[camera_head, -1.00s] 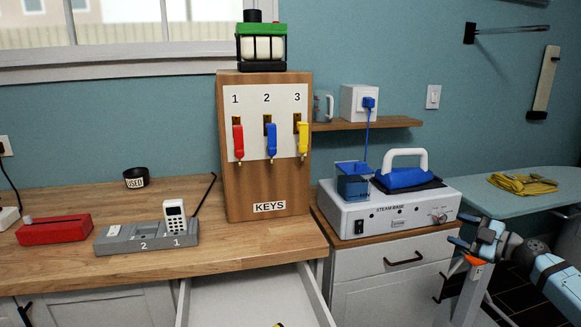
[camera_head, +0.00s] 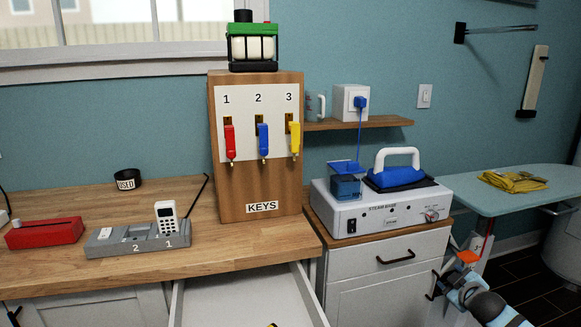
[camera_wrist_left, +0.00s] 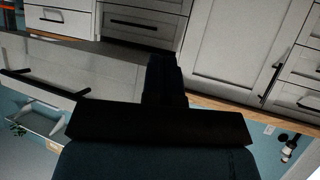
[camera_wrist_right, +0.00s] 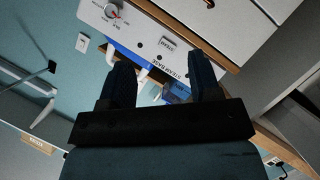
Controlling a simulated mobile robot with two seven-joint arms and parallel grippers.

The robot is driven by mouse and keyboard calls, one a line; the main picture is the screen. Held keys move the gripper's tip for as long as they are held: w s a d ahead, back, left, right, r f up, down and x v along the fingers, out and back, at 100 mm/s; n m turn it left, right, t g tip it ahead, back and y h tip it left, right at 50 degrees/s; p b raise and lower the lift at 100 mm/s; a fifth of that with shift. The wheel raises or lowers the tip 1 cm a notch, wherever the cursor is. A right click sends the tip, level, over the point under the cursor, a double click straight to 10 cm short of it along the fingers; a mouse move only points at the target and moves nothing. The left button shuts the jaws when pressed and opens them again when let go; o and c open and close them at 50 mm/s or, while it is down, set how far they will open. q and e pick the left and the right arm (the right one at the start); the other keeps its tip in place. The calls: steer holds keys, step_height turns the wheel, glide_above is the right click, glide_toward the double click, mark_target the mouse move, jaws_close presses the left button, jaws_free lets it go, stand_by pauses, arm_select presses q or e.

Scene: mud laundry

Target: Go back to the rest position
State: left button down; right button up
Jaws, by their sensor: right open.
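My right gripper (camera_head: 458,270) is low at the right in the head view, in front of the cabinet beside the steam base and apart from it. In the right wrist view (camera_wrist_right: 161,82) its two fingers stand apart with nothing held between them. The white steam base (camera_head: 379,210) shows beyond those fingers.
An open drawer (camera_head: 188,302) juts out below the wooden counter (camera_head: 75,207). The key stand (camera_head: 255,188), a grey dock (camera_head: 130,240) and a red block (camera_head: 44,233) stand on the counter. An ironing board (camera_head: 480,203) is at the right. A wall shelf (camera_head: 357,123) hangs above the steam base.

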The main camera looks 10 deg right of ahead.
steer(key=s+a+f+g+y, duration=0.1)
steer(key=s+a+f+y, duration=0.1)
steer(key=s+a+f, duration=0.6)
steer(key=s+a+f+m+y, duration=0.15)
steer(key=s+a, duration=0.25)
steer(key=a, duration=0.8)
steer(key=s+a+f+n+g+y, duration=0.1)
steer(key=s+a+f+y, duration=0.1)
steer(key=s+a+f, duration=0.45)
steer(key=s+a+r+m+y, duration=0.2)
steer(key=s+a+r+m, duration=0.15)
steer(key=s+a, duration=0.85)
arm_select(q)
step_height(320, 180, up, 16)
steer(key=s+a+p, duration=0.1)
steer(key=a+p, duration=0.1)
steer(key=p, duration=2.2)
steer(key=shift+s+r+y, duration=0.15)
steer(key=shift+s+y, duration=0.05)
steer(key=shift+y, duration=0.1)
arm_select(e)
step_height(320, 180, up, 18)
steer(key=n, duration=0.1)
steer(key=shift+w+a+g+h, duration=0.2)
steer(key=shift+a+g+h, duration=0.1)
steer(key=shift+g+h, duration=0.1)
